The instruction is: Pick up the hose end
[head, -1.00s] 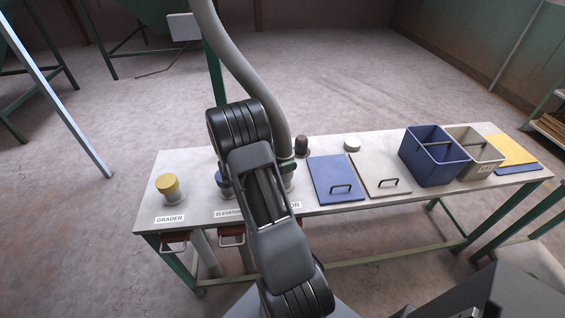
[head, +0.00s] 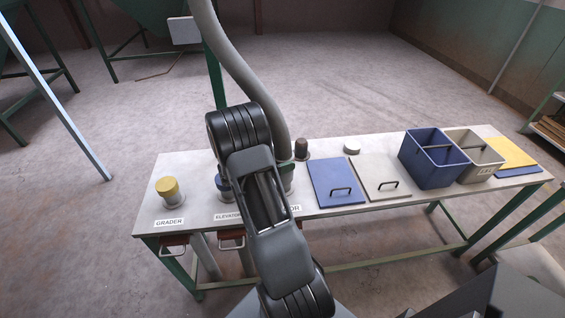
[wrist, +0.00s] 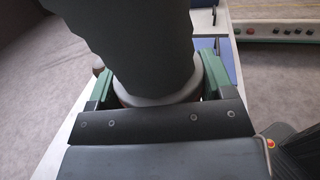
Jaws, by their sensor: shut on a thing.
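The grey hose (head: 245,75) comes down from the top of the head view to the table, its lower end behind my arm. In the wrist view the hose (wrist: 133,45) fills the upper middle, and its end has a pale collar (wrist: 160,96). My gripper (wrist: 158,88) has its green fingers on both sides of this collar and is shut on the hose end. In the head view a green part of my gripper (head: 286,166) shows at the hose end, close to a pale port on the table. Whether the end touches the port is hidden.
The white table (head: 330,225) bears a yellow-capped port (head: 168,187) labelled GRADER, a blue-capped port partly behind my arm, and a dark brown cap (head: 302,148). Blue and beige lids with handles, a blue bin (head: 436,160) and a beige bin (head: 478,155) stand to the right.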

